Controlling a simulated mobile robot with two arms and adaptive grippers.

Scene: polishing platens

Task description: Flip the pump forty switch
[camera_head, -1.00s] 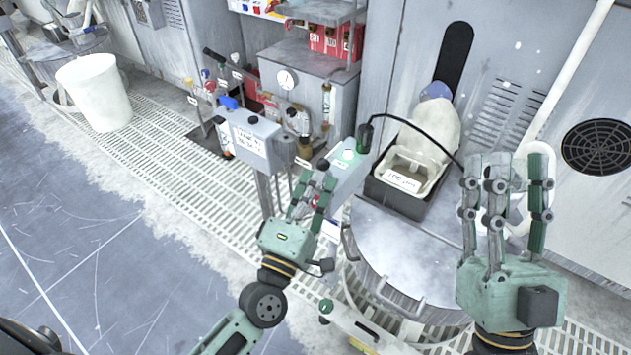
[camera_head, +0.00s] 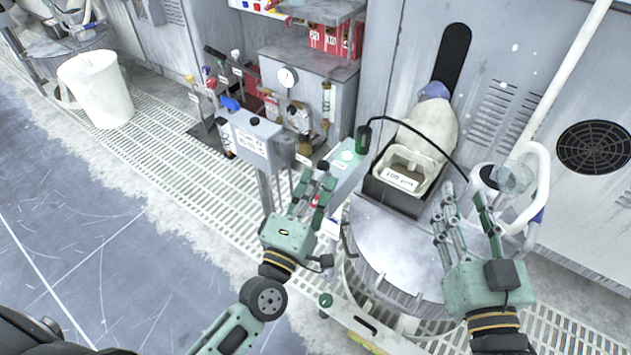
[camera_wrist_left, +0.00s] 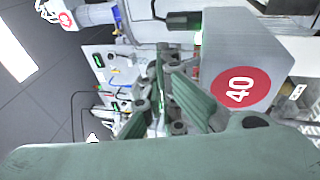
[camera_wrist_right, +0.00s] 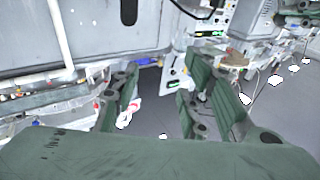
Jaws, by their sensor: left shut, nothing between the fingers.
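A grey control box (camera_head: 343,178) with a lit green lamp (camera_head: 347,155) on top stands left of the round drum. In the left wrist view, the grey box (camera_wrist_left: 232,48) bears a red disc marked 40 (camera_wrist_left: 240,88), close to my left fingers. My left gripper (camera_head: 313,183) is shut and empty, just in front of and left of this box. I cannot make out the switch's lever; fingers may hide it. My right gripper (camera_head: 464,203) is open and empty, at the right side of the drum, with its fingers pointing up.
The round metal drum (camera_head: 395,243) with handles stands between my grippers, bearing a dark tray with a cream container (camera_head: 420,160). Another grey box on a post (camera_head: 252,140) stands left of my left gripper. A white bin (camera_head: 97,90) is far left; open floor lies lower left.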

